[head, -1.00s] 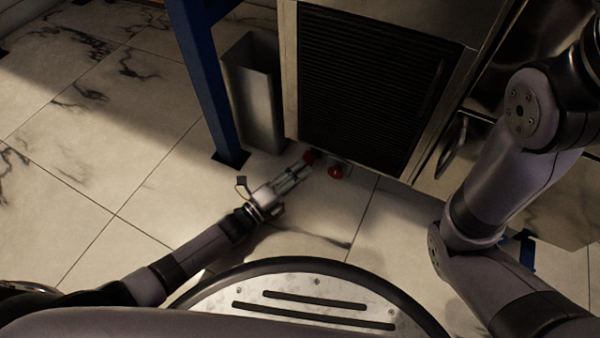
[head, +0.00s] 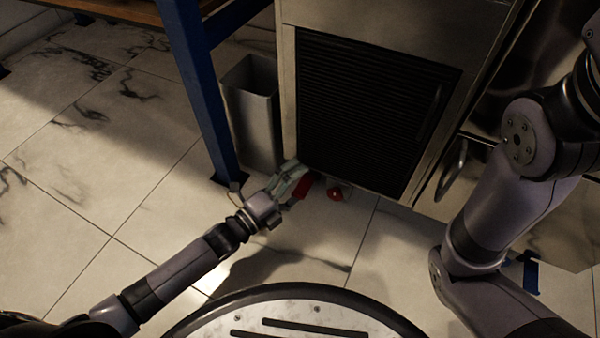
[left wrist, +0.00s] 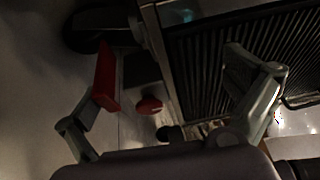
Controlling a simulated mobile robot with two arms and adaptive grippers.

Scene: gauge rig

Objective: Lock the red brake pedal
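A flat red plate, which looks like the brake pedal (head: 303,186), is low at the cabinet's front left foot. It also shows in the left wrist view (left wrist: 105,76), right at the tip of the left-hand finger. I cannot tell whether they touch. A smaller rounded red piece (head: 335,194) is just right of it, and it shows between the fingers in the left wrist view (left wrist: 149,105). My left gripper (head: 298,178) is low near the floor with its fingers spread wide and nothing between them held. My right gripper is out of view.
The steel cabinet (head: 385,20) with a dark slatted grille (head: 375,110) stands directly behind the red parts. A grey bin (head: 252,115) and a blue table leg (head: 205,95) stand to the left. A black round part, perhaps a caster (left wrist: 88,32), is near the plate. The floor in front is open.

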